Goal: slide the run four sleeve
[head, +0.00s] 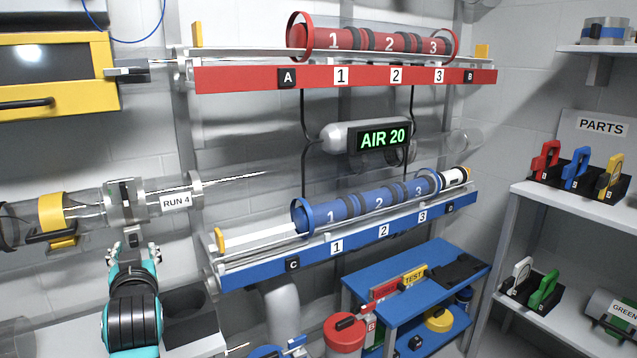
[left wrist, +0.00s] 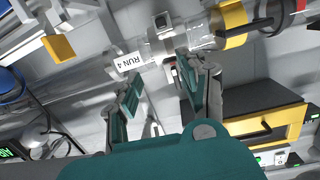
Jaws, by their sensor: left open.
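The clear run four tube (head: 85,210) lies level at the left, with a white RUN 4 label (head: 175,201) near its right end. A grey metal collar (head: 125,199) sits around it beside the label; I cannot tell if this is the sleeve. A yellow band (head: 51,213) with a black handle is further left. My left gripper (head: 132,243) is open and empty, just below the collar. In the left wrist view its spread fingers (left wrist: 160,70) point toward the collar (left wrist: 160,42) and label (left wrist: 127,62); contact is not clear. My right gripper is not in view.
A red rack (head: 345,76) and a blue rack (head: 345,243) hold numbered tubes along the wall. A thin rod sticks out from the run four tube toward the right. A yellow-framed box (head: 60,98) hangs above the tube. A blue table (head: 405,275) and parts shelves (head: 575,200) stand right.

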